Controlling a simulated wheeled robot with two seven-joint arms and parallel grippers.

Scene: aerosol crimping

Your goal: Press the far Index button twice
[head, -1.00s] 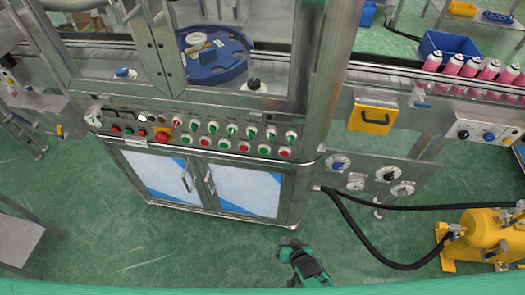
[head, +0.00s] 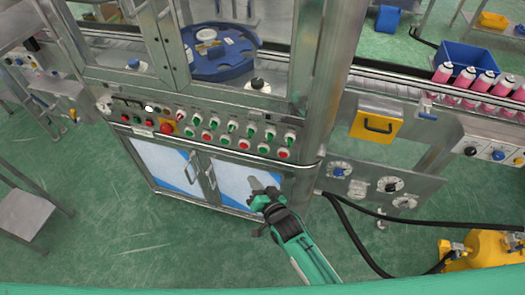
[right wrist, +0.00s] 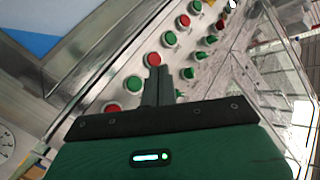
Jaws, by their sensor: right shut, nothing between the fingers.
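The control panel (head: 178,105) on the front of the machine carries rows of red and green buttons and switches. Its labels are too small to read, so I cannot tell which one is the Index button. My right gripper (head: 262,187) is shut and empty, in front of the right cabinet door and below the panel in the head view. In the right wrist view, the shut fingertips (right wrist: 160,78) point toward the button rows. Contact is not visible. My left gripper is out of view.
A handrail (head: 250,155) runs along the panel's lower edge. A plate with dials (head: 388,184) is to the right. Black hoses lead to a yellow tank (head: 478,248). Pink cans (head: 462,80) stand on the conveyor. The green floor before the cabinet is clear.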

